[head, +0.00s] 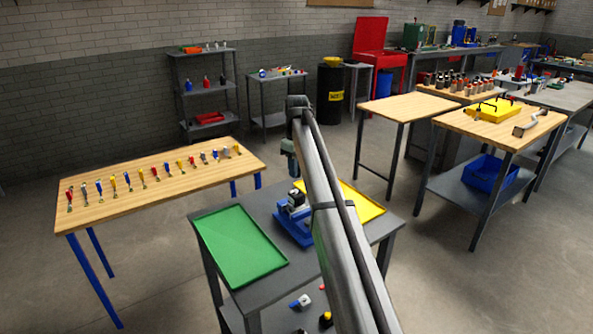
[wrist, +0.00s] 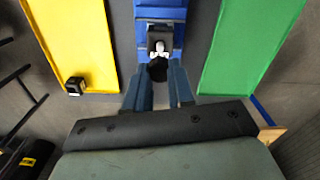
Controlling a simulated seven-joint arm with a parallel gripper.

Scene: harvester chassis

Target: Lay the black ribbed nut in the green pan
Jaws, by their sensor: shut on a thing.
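The black ribbed nut (wrist: 158,71) shows as a small dark piece between the fingertips of my gripper (wrist: 159,82) in the wrist view. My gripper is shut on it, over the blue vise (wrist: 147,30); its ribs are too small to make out. I cannot tell whether the nut touches the vise. The green pan (head: 238,247) lies empty on the grey table in the head view, left of the blue vise (head: 291,222). In the wrist view the green pan (wrist: 250,45) is to the right of my gripper.
A yellow pan (head: 367,207) lies right of the vise, partly behind my arm. A small black block (wrist: 75,87) sits at its edge in the wrist view. A pale metal part (wrist: 160,45) is on the vise. A wooden table (head: 150,205) with several tools stands at left.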

